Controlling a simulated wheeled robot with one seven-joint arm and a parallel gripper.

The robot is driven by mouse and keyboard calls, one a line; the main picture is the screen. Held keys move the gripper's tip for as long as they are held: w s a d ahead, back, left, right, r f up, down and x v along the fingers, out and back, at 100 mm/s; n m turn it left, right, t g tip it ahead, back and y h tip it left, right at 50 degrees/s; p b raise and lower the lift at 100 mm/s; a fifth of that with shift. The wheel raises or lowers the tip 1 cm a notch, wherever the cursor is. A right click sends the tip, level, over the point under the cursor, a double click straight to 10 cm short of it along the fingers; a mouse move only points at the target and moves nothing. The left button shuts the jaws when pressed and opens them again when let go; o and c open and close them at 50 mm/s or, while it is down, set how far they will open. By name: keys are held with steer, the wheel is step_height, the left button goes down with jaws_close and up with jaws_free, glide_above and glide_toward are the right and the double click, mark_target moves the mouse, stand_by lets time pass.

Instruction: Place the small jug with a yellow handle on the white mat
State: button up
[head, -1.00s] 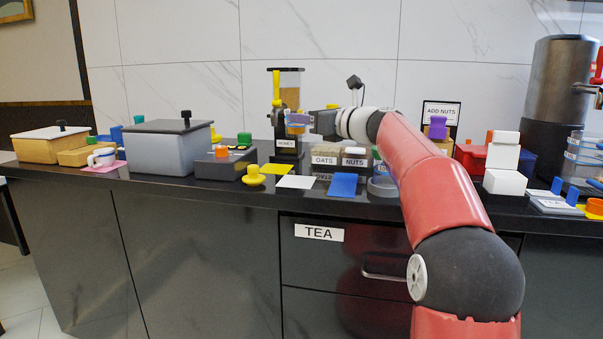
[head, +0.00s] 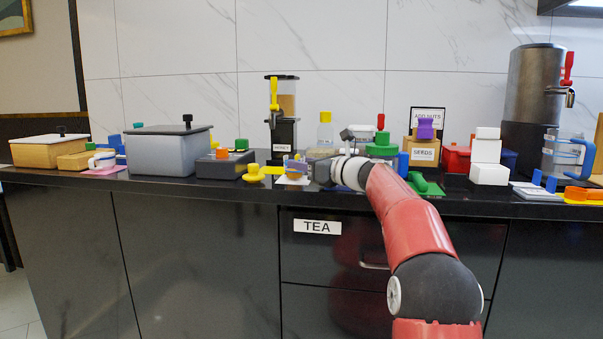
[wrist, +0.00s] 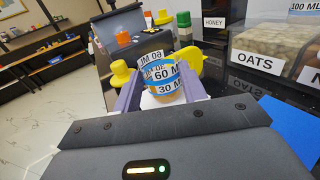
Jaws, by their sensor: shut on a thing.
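The small jug (wrist: 160,76) is a clear cup with blue-and-white measure bands reading 60 and 30, and amber content inside. A yellow part, seemingly its handle (wrist: 190,62), shows on its far right side. My gripper (wrist: 158,92) is shut on the jug, one purple finger on each side. The jug also shows in the head view (head: 294,174), low over the counter. The white mat (head: 283,181) is under the jug, and part of it shows in the wrist view (wrist: 149,103). I cannot tell whether the jug's base touches it.
A yellow knob-like object (head: 254,174) stands just left of the mat. The honey dispenser (head: 284,130) is behind. A dark box (head: 220,166) is further left. In the wrist view, an oats container (wrist: 262,63) and a blue mat (wrist: 292,128) lie to the right.

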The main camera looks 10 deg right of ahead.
steer(key=o, duration=1.1)
steer(key=shift+o, duration=0.2)
steer(key=shift+r, duration=0.2)
steer(key=b+v, duration=0.1)
steer(key=v, duration=1.1)
steer(key=shift+s+f, duration=0.1)
